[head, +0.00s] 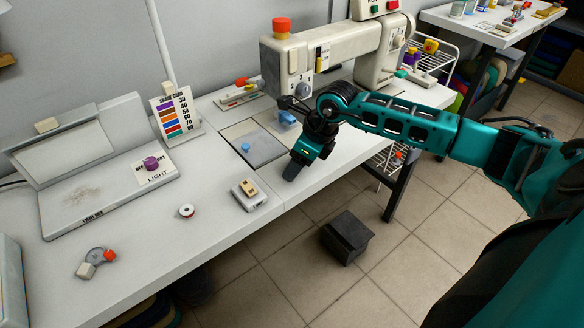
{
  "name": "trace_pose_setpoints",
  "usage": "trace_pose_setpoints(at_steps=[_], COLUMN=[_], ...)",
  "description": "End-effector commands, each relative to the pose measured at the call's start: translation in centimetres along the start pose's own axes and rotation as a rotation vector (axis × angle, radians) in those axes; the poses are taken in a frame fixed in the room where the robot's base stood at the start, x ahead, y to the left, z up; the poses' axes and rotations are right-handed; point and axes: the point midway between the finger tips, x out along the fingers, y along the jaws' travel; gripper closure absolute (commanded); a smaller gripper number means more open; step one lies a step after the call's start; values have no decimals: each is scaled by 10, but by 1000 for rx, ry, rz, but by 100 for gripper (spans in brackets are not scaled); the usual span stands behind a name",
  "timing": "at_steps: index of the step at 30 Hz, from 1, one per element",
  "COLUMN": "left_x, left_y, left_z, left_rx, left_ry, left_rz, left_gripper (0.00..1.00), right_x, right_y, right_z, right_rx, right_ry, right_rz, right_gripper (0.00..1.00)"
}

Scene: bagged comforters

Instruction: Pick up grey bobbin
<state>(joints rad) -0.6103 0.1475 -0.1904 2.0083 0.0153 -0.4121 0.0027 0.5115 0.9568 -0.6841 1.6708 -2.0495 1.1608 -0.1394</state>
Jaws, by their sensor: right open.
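No other clearly grey bobbin shows. My right gripper (294,170) hangs at the table's front edge, well to the right of the bobbin and apart from it. Its fingers point down and are seen mostly edge-on; it is open, and nothing shows between them. My left gripper is not in view.
The white table (225,225) has bare space around the bobbin. A beige-topped block (249,195) stands between bobbin and gripper. A sewing machine (330,50) rises behind the gripper. A light box (100,185) and a small red-and-grey gadget (96,262) lie left.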

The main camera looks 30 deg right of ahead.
Motion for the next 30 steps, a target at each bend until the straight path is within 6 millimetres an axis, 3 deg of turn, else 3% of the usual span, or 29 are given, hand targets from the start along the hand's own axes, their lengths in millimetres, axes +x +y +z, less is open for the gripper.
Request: trace_pose_setpoints(at_steps=[5,24,30], left_x=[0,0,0], left_y=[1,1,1], left_z=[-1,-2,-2], left_rx=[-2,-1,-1], left_ry=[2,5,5], left_rz=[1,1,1], left_gripper=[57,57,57], right_x=[0,0,-1], right_y=[0,0,0], right_z=[0,0,0], right_rx=[0,0,0], right_ry=[0,0,0], right_rz=[0,0,0], right_gripper=[39,98,98])
